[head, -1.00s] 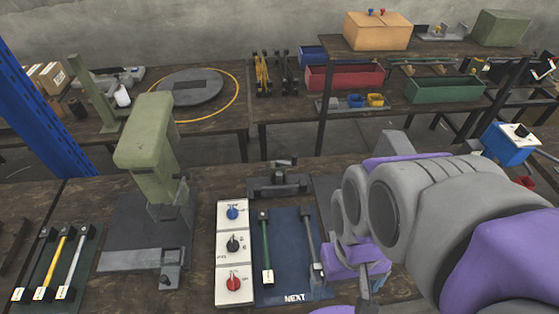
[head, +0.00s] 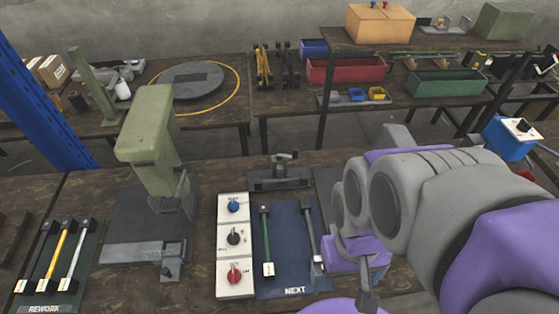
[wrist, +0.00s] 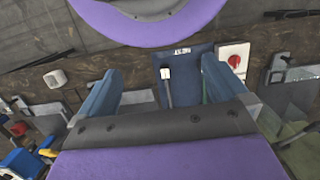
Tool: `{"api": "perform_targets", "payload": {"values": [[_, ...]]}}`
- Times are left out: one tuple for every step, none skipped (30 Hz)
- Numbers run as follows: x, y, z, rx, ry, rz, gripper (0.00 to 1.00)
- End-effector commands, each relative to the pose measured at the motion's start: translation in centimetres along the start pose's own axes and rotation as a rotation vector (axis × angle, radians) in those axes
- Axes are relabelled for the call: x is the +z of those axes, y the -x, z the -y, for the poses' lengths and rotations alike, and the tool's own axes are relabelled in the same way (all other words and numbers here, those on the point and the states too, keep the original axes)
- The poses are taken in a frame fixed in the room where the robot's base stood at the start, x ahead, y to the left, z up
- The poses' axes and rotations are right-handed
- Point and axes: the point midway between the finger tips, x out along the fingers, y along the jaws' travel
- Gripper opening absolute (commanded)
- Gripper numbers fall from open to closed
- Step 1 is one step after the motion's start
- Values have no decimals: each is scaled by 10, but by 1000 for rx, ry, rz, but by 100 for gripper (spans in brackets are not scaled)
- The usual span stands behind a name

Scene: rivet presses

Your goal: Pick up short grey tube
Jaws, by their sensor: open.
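A grey tube (head: 311,230) with a white tag at its near end lies on the right side of the dark blue mat marked NEXT (head: 288,270). A green tube (head: 267,240) lies left of it on the same mat. In the wrist view, the grey tube (wrist: 168,92) and its white tag show between my fingers, its lower part hidden by the gripper body. My gripper (wrist: 158,70) is open and empty, apart from the tube. In the head view, my arm covers the area right of the mat, and part of my gripper (head: 367,285) shows beside it.
A white panel with blue, black and red knobs (head: 234,245) stands left of the mat. A green press (head: 150,140) is further left, beside a REWORK mat (head: 45,295) holding several tubes. A small dark fixture (head: 281,175) stands behind the NEXT mat.

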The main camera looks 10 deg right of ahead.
Motion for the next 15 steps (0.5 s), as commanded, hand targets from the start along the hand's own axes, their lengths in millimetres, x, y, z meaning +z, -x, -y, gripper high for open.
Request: {"api": "perform_targets", "payload": {"values": [[0, 0, 0, 0, 0, 0, 100], [0, 0, 0, 0, 0, 0, 98], [0, 0, 0, 0, -1, 0, 94], [-1, 1, 0, -1, -4, 1, 91], [-3, 1, 0, -3, -9, 2, 88], [-7, 3, 1, -6, -20, 3, 85], [-10, 4, 1, -9, -31, 4, 82], [-16, 7, 2, -13, -46, 4, 79], [-24, 11, 2, -20, -71, 2, 75], [-32, 14, 3, -26, -92, 1, 72], [-40, 16, 3, -32, -117, 4, 69], [-52, 20, 4, -42, -153, 6, 66], [-62, 23, 4, -50, -180, 6, 63], [-72, 26, 4, -58, -209, 7, 62], [-85, 29, 4, -68, -246, 8, 62]]}}
